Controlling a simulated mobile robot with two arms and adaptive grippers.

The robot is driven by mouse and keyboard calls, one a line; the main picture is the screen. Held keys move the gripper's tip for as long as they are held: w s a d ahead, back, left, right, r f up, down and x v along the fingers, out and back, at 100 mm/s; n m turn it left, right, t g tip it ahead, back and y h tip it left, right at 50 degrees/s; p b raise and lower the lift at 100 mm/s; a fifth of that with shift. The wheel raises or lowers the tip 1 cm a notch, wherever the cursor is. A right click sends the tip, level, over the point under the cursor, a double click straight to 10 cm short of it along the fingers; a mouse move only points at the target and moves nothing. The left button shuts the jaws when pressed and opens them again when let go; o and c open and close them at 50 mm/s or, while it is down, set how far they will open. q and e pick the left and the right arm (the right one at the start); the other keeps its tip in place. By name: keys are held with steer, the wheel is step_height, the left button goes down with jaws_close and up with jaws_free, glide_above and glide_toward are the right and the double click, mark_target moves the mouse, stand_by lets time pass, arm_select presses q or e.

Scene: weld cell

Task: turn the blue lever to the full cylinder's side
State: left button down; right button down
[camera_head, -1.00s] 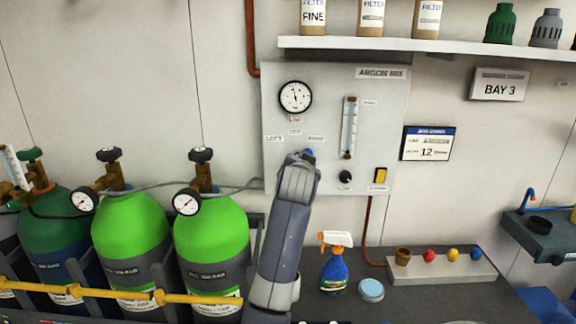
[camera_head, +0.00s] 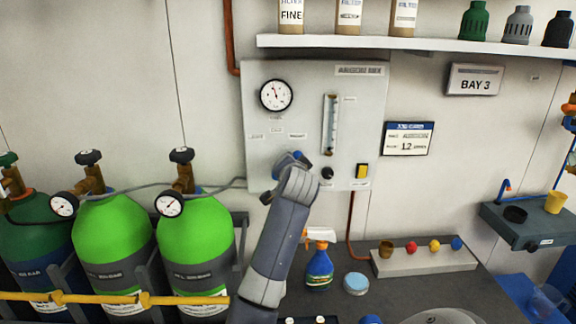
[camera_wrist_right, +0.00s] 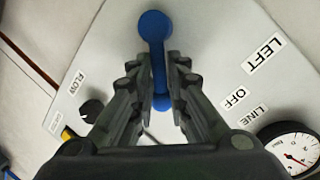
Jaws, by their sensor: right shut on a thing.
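The blue lever (camera_wrist_right: 153,27) is between the two fingers of my right gripper (camera_wrist_right: 160,75) in the right wrist view; its round end stands out past the fingertips. In the head view a bit of the blue lever (camera_head: 297,155) shows on the panel, and my right gripper (camera_head: 284,174) hides most of it. The right gripper is shut on the lever. Two bright green cylinders stand left of the panel: the left one (camera_head: 110,228) has a gauge (camera_head: 63,206), the right one (camera_head: 196,232) has a gauge (camera_head: 170,204). Their needles are too small to read surely. My left gripper is out of view.
The grey panel (camera_head: 350,78) carries a round gauge (camera_head: 276,95), a flow tube (camera_head: 330,125), a black knob (camera_head: 327,173) and a yellow switch (camera_head: 361,171). A spray bottle (camera_head: 319,268) and a light-blue tin (camera_head: 356,283) stand near my right arm. A shelf (camera_head: 420,44) is above.

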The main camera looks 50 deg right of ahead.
steer(key=shift+s+d+r, duration=0.2)
steer(key=shift+r, duration=0.2)
steer(key=c, duration=1.7)
jaws_free()
steer(key=shift+o, duration=0.5)
steer(key=shift+s+d+f, duration=0.1)
steer(key=shift+d+f, duration=0.15)
steer(key=v, duration=1.2)
steer(key=shift+a, duration=0.1)
